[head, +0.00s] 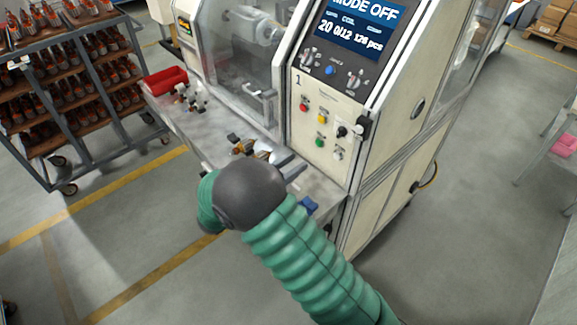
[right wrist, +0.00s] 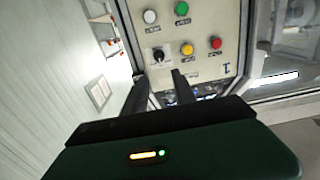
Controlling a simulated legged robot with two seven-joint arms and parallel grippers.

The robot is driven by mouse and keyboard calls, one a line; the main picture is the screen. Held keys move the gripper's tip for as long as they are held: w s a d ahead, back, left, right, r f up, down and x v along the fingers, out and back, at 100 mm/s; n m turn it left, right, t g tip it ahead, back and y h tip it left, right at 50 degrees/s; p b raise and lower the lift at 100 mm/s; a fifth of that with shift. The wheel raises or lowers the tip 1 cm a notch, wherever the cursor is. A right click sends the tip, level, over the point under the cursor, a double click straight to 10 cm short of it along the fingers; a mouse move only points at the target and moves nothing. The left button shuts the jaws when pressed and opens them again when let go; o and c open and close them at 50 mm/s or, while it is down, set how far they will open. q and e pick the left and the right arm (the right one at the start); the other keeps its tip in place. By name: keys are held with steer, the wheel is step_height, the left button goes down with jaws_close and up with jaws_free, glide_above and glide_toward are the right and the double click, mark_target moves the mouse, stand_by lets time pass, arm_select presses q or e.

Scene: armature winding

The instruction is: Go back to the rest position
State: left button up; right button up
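My right arm, in a green ribbed sleeve with a dark grey cap, comes in from the bottom right of the head view and covers part of the machine's table (head: 215,125). The right gripper's fingers cannot be made out there. In the right wrist view my right gripper (right wrist: 160,85) has its two dark fingers apart, with nothing seen between them. They point toward the control panel (right wrist: 200,30), near its black knob (right wrist: 158,56); I cannot tell whether they touch it. The panel also shows in the head view (head: 318,125). My left gripper is not in view.
The winding machine's display (head: 358,28) reads MODE OFF. A red bin (head: 166,80) and small parts sit on its table, and a blue item (head: 307,206) is near the front edge. A loaded shelf cart (head: 75,90) stands left.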

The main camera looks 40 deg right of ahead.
steer(key=w+a+f+n+t+y+b, duration=0.35)
steer(key=w+n+t+y, duration=0.2)
steer(key=w+t, duration=0.3)
steer(key=a+f+n+y+b, duration=0.2)
steer(key=a+f+n+y, duration=0.35)
steer(key=a+y, duration=0.35)
steer(key=s+a+f+n+g+y+b, duration=0.1)
steer(key=s+f+n+g, duration=0.2)
steer(key=s, duration=0.8)
steer(key=s+a+f+n+g+y+b, duration=0.1)
steer(key=s+a+f+n+g+y, duration=0.1)
steer(key=s+f, duration=0.4)
steer(key=s+n+g, duration=0.1)
steer(key=s+g, duration=0.1)
steer(key=s, duration=0.3)
steer(key=shift+a+f, duration=0.15)
steer(key=shift+a, duration=0.05)
steer(key=shift+s+g+y, duration=0.2)
steer(key=shift+g+y, duration=0.05)
